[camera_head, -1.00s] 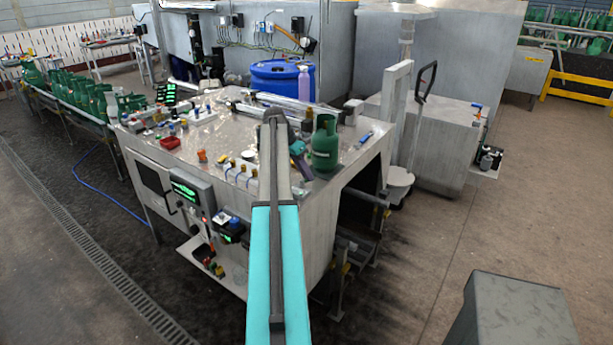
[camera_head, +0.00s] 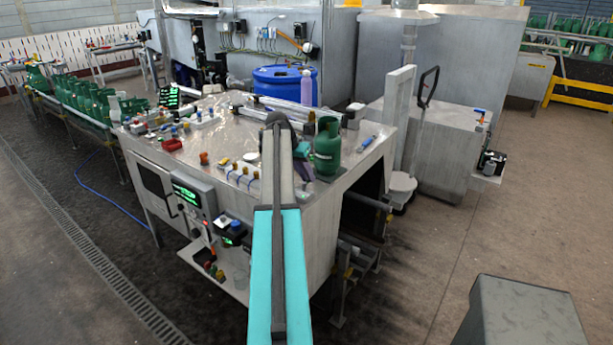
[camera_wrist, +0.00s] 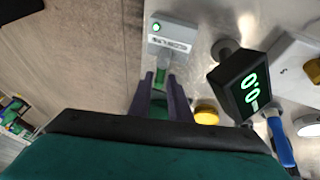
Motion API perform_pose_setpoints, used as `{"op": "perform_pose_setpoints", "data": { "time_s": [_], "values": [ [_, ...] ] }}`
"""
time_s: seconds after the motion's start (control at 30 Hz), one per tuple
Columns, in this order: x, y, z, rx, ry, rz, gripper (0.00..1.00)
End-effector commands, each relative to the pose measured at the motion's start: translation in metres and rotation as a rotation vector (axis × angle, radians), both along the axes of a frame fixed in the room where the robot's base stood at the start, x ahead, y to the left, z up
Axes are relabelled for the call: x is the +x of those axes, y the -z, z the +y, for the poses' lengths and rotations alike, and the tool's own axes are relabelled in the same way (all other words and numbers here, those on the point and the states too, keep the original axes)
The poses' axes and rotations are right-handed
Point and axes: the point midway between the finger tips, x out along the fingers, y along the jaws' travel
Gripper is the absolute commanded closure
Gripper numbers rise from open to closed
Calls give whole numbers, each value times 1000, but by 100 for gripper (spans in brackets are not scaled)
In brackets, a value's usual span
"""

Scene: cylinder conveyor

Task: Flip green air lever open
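In the wrist view, my gripper (camera_wrist: 161,77) has two dark purple fingers, standing apart. A narrow green piece (camera_wrist: 160,72) shows between the fingertips, just below a grey box with a green light (camera_wrist: 173,36). It may be the green air lever, but its handle position is not clear. I cannot tell whether the fingers touch it. In the head view, my arm hides most of the tabletop near my gripper, and the lever cannot be made out there.
A green gas cylinder (camera_head: 328,146) stands upright on the workbench (camera_head: 240,128), right of my arm. In the wrist view, a "0.0" display (camera_wrist: 246,90), a yellow knob (camera_wrist: 206,112) and a blue handle (camera_wrist: 281,143) lie to the right.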

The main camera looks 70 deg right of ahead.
Motion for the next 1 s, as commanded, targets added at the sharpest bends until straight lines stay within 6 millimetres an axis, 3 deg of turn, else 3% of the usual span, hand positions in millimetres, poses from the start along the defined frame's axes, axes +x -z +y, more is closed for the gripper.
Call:
{"op": "perform_pose_setpoints", "data": {
  "time_s": [0.07, 0.57, 1.0],
  "values": [
    [0, 0, 0, 0, 0, 0, 70],
    [2, -5, 2, 0, 2, 0, 70],
    [15, -49, 18, -1, 2, 0, 70]
  ]
}}
